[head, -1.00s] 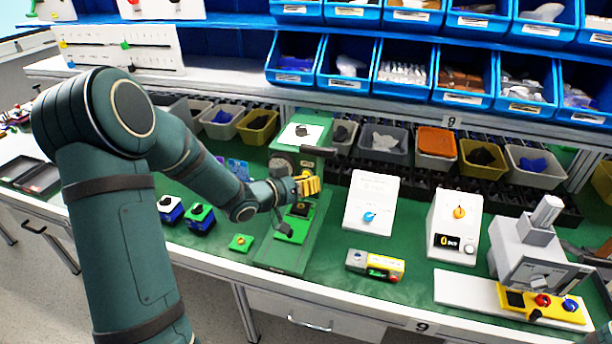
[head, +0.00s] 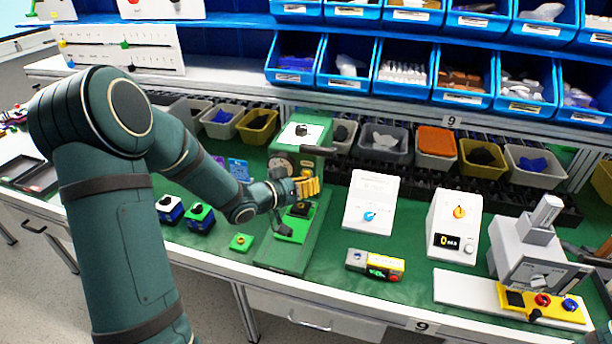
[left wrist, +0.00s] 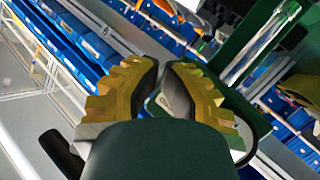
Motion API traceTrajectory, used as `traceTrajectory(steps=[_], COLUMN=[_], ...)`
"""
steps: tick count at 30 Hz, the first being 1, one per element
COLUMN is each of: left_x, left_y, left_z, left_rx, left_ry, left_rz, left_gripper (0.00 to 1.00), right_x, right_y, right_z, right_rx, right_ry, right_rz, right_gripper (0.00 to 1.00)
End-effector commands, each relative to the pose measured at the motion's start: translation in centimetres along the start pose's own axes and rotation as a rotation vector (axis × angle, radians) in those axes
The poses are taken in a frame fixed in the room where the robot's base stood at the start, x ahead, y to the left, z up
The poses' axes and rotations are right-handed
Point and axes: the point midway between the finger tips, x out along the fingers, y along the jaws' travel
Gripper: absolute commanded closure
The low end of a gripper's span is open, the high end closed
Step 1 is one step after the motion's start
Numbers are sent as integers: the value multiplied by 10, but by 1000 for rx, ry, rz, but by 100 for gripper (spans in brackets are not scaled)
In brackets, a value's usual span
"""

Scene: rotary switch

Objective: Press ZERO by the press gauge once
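A green press (head: 290,255) stands in the middle of the bench. A round dial gauge (head: 281,166) shows on its upper part, just behind my gripper. My left gripper (head: 310,187), with yellow fingers, is in front of the press column, a little below and to the right of the dial. In the left wrist view its fingers (left wrist: 160,70) come together at the tips with nothing visible between them, and part of a pale round face (left wrist: 165,103) shows behind them. I cannot make out a ZERO label or its button; the fingers cover part of the press. My right gripper is not in view.
Right of the press stand a white box with a blue knob (head: 370,200), a white box with a display (head: 452,230) and a grey machine (head: 530,255). A dark lever (head: 318,150) sticks out of the press. Bins stand behind.

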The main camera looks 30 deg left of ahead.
Motion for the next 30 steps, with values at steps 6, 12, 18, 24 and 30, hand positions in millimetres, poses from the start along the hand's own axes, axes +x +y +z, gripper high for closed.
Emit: traceTrajectory(steps=[6, 12, 18, 24, 30], left_x=[-5, -5, -14, -29, -42], left_y=[3, 3, 7, 15, 22], left_z=[2, 2, 7, 15, 22], left_rx=[1, 1, -1, 0, 0], left_ry=[1, 1, 1, 0, 1], left_rz=[-1, 0, -1, -1, -1], left_gripper=[100, 100, 100, 100, 100], right_x=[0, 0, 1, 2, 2], right_y=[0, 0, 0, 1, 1], right_z=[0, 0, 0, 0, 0], right_rx=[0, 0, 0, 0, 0], right_ry=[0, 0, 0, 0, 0], right_rz=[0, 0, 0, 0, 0], right_gripper=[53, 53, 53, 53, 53])
